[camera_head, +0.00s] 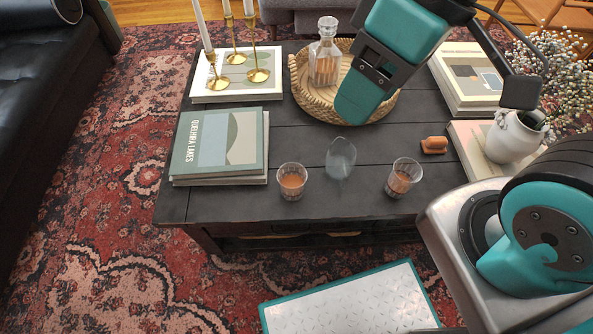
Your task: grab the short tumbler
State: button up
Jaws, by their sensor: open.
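Two short tumblers with amber drink stand near the front edge of the dark coffee table (240,207): the left tumbler (291,181) and the right tumbler (402,178). Between them, slightly further back, is an empty clear glass (340,158), which looks tilted or tapered. I cannot tell which one the task means. My gripper (352,108) is open, above the table and behind the glasses in the picture. It covers part of the woven tray and touches none of the glasses. Its fingers overlap from this side, so the gap between them is hidden.
A glass decanter (326,62) stands in the woven tray (297,73). Books (218,143) and brass candlesticks (218,83) are on the left. A small brown object (434,145) and a white vase (512,138) are on the right. Some bare tabletop surrounds the glasses.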

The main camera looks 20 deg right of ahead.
aim_at(292, 177)
jog(key=z, duration=0.4)
jog(key=k, duration=0.65)
jog(key=z, duration=0.5)
